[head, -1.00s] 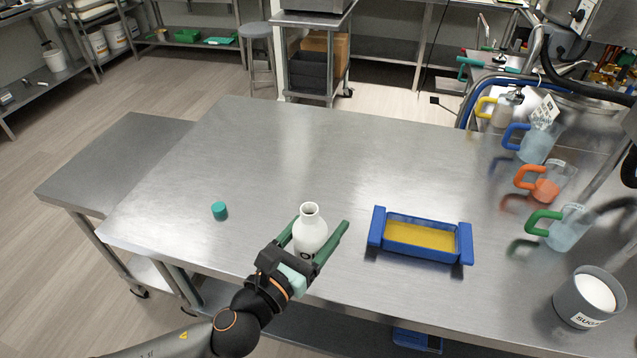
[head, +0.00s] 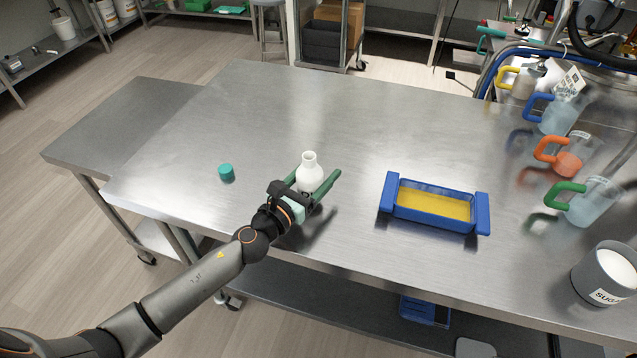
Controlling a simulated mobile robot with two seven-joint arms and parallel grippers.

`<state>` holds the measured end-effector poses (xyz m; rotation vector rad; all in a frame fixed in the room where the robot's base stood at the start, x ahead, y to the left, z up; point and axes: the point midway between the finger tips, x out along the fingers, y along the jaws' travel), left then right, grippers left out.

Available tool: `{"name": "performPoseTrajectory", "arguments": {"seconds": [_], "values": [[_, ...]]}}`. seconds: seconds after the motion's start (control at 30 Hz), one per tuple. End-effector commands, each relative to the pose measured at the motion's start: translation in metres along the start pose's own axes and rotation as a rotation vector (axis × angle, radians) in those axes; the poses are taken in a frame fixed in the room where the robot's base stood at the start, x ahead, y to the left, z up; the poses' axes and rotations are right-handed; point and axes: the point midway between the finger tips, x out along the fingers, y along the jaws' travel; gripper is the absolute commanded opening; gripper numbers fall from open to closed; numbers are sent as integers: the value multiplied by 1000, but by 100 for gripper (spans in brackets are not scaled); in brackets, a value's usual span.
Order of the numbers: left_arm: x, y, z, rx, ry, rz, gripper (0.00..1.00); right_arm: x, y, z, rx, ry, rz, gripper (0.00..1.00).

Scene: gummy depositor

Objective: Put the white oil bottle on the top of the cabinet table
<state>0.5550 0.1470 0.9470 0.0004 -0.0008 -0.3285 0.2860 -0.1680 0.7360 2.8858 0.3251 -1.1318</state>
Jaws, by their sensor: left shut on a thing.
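The white oil bottle (head: 309,173) is upright and uncapped, near the front middle of the steel table (head: 270,120). My left gripper (head: 318,184) comes in from the lower left and is shut on the bottle, with green fingers on either side of it. I cannot tell whether the bottle's base touches the table. A teal cap (head: 226,172) lies on the table to the left of the bottle. A lower steel table (head: 110,130) adjoins on the left. My right gripper is not in view.
A blue tray with yellow contents (head: 387,192) sits right of the bottle. Several jugs with coloured handles, including a green-handled one (head: 592,203), and a grey sugar tub (head: 600,278) line the right side. The table's middle and back are clear.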

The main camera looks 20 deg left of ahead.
Motion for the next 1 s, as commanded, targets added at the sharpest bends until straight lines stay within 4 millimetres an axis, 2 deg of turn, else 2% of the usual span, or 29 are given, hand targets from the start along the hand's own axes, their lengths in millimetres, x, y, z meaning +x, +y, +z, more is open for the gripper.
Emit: {"name": "performPoseTrajectory", "arguments": {"seconds": [0.03, 0.1, 0.47, 0.5, 0.77, 1.0], "values": [[0, -1, -14, -5, 1, 1, 0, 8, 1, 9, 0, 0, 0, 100], [0, -1, -20, -3, 1, 1, 0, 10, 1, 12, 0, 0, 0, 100], [0, 0, -21, 0, 0, 0, 0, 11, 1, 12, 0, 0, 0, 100], [0, 0, -22, 0, 0, 0, 70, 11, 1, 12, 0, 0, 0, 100], [0, 0, -20, 0, 1, 0, 98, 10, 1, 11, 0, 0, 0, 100], [0, 0, -20, 0, 1, 0, 98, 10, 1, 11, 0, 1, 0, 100]]}}
